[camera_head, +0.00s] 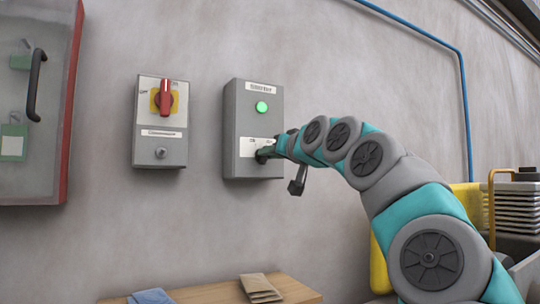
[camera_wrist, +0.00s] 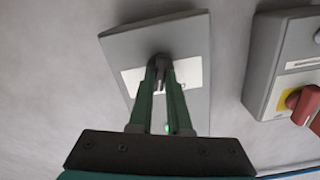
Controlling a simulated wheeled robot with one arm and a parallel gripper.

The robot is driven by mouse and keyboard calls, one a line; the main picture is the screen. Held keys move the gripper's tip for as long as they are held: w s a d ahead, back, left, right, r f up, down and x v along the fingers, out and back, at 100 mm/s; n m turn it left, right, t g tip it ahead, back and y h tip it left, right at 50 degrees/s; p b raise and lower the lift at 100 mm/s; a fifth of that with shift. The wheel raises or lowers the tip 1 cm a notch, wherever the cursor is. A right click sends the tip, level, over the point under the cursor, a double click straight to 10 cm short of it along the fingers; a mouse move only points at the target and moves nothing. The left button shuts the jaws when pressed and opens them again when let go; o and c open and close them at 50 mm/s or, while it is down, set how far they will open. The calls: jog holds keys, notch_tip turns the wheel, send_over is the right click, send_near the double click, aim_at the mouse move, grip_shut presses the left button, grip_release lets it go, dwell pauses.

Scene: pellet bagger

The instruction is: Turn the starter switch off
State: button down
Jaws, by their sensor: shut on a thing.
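The starter box (camera_head: 253,96) is a grey box on the wall with a lit green lamp (camera_head: 261,107) above a white label plate. My gripper (camera_head: 265,152) is at that lower plate and covers most of the switch there. In the wrist view, my gripper's green fingers (camera_wrist: 161,70) reach to the plate of the starter box (camera_wrist: 191,38) and are shut on the small dark starter switch (camera_wrist: 160,58). The switch's exact angle is hard to tell, and its markings are mostly hidden. A bit of green glow shows between the fingers.
A grey isolator box (camera_head: 160,147) with a red handle (camera_head: 165,97) on yellow is just left of the starter. A red-framed cabinet (camera_head: 72,100) hangs at far left. A wooden table (camera_head: 205,294) with a brown packet (camera_head: 260,288) and blue cloth (camera_head: 150,297) stands below.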

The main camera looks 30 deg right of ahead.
jog(key=n, duration=0.9)
jog(key=shift+a, duration=0.15)
jog(key=shift+n, duration=0.3)
jog(key=c, duration=0.9)
grip_release()
jog(key=shift+o, duration=0.2)
jog(key=shift+s, duration=0.1)
jog(key=s+b, duration=0.1)
jog(key=s, duration=0.6)
jog(key=shift+s, duration=0.3)
